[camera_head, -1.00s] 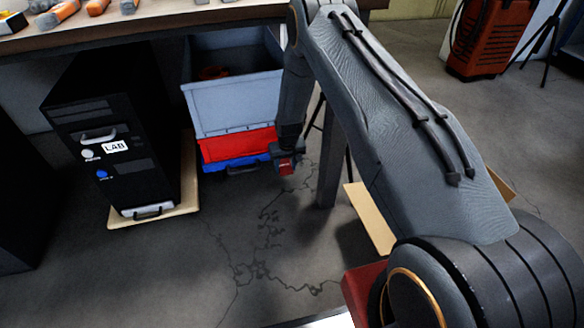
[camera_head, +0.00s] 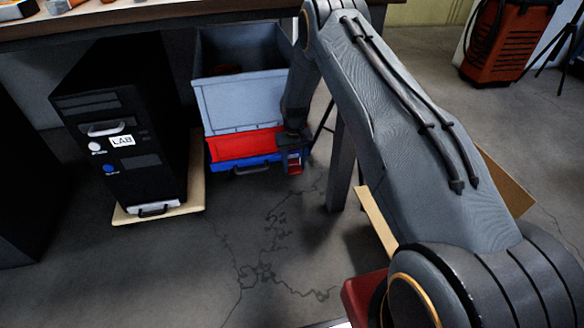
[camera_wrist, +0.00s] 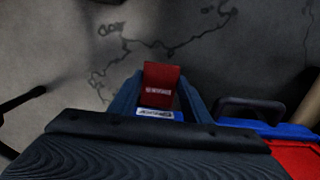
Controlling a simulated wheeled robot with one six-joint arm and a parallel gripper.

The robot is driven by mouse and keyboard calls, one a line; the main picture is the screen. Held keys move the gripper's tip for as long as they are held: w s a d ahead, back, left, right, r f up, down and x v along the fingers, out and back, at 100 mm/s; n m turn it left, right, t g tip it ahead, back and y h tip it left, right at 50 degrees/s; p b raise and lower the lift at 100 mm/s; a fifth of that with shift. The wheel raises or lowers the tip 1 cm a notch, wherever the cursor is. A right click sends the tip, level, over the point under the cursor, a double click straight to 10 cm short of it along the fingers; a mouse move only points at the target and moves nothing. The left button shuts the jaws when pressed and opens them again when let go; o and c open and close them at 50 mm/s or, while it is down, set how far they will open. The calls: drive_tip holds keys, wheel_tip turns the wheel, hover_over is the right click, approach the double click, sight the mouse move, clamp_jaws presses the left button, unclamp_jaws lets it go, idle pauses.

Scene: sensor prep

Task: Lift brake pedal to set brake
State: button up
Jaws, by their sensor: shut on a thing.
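My gripper (camera_head: 292,158) is low in front of the right end of the stacked bins, above the floor. It is shut on a small red piece (camera_head: 294,169) with pale lettering. In the wrist view the red piece (camera_wrist: 161,82) stands out between my two fingers (camera_wrist: 160,100), and a blue and white label (camera_wrist: 159,114) shows at its base. The lettering is too small to read. I cannot tell whether this red piece is the brake pedal. No other clearly marked pedal shows.
A black tower marked LAB (camera_head: 125,150) stands on a wooden board (camera_head: 130,217) at left. Grey (camera_head: 240,103), red (camera_head: 243,145) and blue (camera_head: 268,161) containers are stacked beside my gripper. A table leg (camera_head: 342,170) is close at right. The cracked floor (camera_head: 220,270) in front is clear.

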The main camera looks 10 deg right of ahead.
drive_tip(key=o, duration=1.5)
drive_tip(key=shift+s+p, duration=0.15)
drive_tip(key=shift+p, duration=0.25)
